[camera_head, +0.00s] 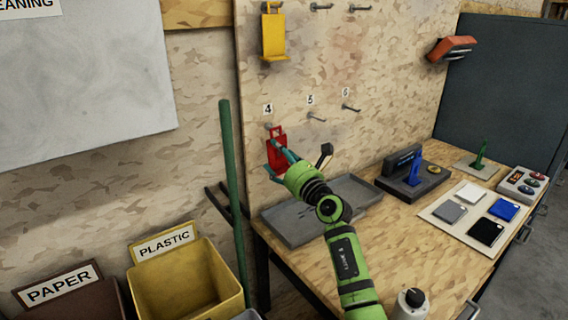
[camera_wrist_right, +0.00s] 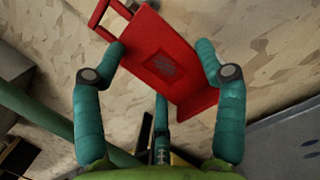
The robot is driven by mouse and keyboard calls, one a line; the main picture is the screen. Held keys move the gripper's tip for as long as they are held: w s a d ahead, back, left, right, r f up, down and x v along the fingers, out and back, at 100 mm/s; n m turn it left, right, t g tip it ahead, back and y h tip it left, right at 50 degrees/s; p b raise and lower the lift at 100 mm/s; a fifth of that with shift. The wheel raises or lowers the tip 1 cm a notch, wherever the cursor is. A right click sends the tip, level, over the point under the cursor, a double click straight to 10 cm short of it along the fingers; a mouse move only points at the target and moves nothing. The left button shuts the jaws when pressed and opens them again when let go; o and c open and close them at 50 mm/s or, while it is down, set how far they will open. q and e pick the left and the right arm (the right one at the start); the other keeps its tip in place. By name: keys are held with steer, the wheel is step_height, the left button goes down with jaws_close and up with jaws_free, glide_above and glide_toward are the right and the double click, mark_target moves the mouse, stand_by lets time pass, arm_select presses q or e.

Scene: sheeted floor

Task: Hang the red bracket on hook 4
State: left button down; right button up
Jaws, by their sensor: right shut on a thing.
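The red bracket (camera_head: 277,155) is up at the board in the head view, just below the label 4, with its top loop close to hook 4 (camera_head: 268,126). I cannot tell whether the loop is around the hook or only in front of it. My right gripper (camera_head: 276,158) is shut on the bracket. In the right wrist view the red bracket (camera_wrist_right: 165,60) is tilted between the teal fingers of the right gripper (camera_wrist_right: 165,70), with its loop at the upper left. The left gripper does not show.
A yellow bracket (camera_head: 273,38) hangs on an upper hook. Hook 5 (camera_head: 316,117) and hook 6 (camera_head: 351,107) are bare. Below are a grey tray (camera_head: 290,228) on the workbench, a green pole (camera_head: 233,190) and a yellow plastic bin (camera_head: 185,280).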

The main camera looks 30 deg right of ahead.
mark_target(275, 158)
steer(key=shift+w+a+r+b, duration=0.2)
steer(key=shift+w+r+b, duration=0.25)
steer(key=shift+w, duration=0.1)
steer(key=shift+w+a+f+b, duration=0.15)
steer(key=shift+w+b, duration=0.1)
steer(key=shift+w, duration=0.2)
steer(key=shift+w+a+f+b, duration=0.1)
steer(key=shift+w+f+b, duration=0.1)
steer(key=shift+w, duration=0.4)
steer(key=shift+f, duration=0.1)
steer(key=shift+w, duration=0.15)
steer(key=shift+w+f, duration=0.1)
steer(key=shift+f, duration=0.15)
